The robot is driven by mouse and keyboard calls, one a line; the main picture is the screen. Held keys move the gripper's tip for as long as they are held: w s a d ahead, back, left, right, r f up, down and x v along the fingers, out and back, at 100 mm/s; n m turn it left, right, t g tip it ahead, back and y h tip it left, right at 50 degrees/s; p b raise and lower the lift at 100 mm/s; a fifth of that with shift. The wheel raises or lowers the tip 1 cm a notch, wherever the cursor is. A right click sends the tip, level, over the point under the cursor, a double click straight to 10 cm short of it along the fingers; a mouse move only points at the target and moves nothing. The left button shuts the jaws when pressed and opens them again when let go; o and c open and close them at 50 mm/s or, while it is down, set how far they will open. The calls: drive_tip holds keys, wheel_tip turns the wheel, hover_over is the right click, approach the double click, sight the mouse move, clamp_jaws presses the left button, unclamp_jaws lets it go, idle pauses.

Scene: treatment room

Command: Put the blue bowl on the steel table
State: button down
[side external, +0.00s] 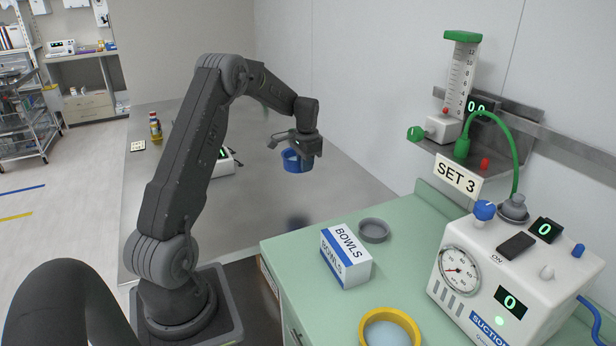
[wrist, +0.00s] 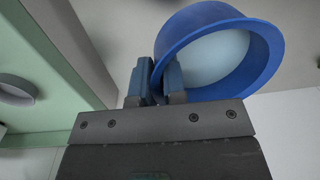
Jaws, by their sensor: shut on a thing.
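The blue bowl (side external: 291,164) is held by my gripper (side external: 297,143) above the steel table (side external: 255,205), with a dark reflection on the metal below. In the wrist view the bowl (wrist: 262,62) shows a thick blue rim and a paler inside. The two fingers of my gripper (wrist: 157,82) are shut on one side of its rim, and the rest of the bowl sticks out to the upper right. The side view shows it roughly upright; the exact gap to the table is hard to tell.
A white device (side external: 224,164) and a small bottle (side external: 155,127) stand on the steel table. The green counter (side external: 310,300) holds a BOWLS box (side external: 346,257), a grey bowl (side external: 374,230), a yellow bowl (side external: 414,330) and a suction unit (side external: 510,265). The table's near middle is clear.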

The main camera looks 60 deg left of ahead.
hover_over(339, 204)
wheel_tip(339, 204, down, 7)
drive_tip(key=shift+d+r, duration=0.15)
drive_tip(key=shift+r, duration=0.05)
drive_tip(key=shift+f, duration=2)
drive_tip(key=c, duration=1.2)
unclamp_jaws()
drive_tip(key=shift+r, duration=0.15)
